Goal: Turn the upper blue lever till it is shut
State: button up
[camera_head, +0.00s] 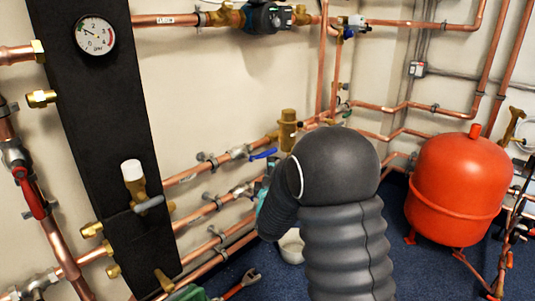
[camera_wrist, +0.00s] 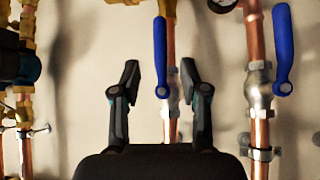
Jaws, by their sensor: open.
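In the head view, a blue lever (camera_head: 263,153) sits on the upper copper pipe by the wall, just left of my arm. My gripper is mostly hidden behind my own dark arm there. In the wrist view, my gripper (camera_wrist: 160,73) is open, with one finger on each side of a long blue lever (camera_wrist: 160,50). This lever lies roughly along its copper pipe, and no contact with the fingers shows. The wrist view is turned, so I cannot tell for certain which lever is the upper one.
A black panel (camera_head: 105,130) with a pressure gauge (camera_head: 95,34) stands at the left. A red tank (camera_head: 460,185) stands on the blue floor at the right. A brass fitting (camera_head: 288,130) rises near my arm. Several copper pipes run close together along the wall.

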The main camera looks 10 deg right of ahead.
aim_at(269, 152)
jog(key=x, duration=0.9)
jog(key=shift+d, duration=0.15)
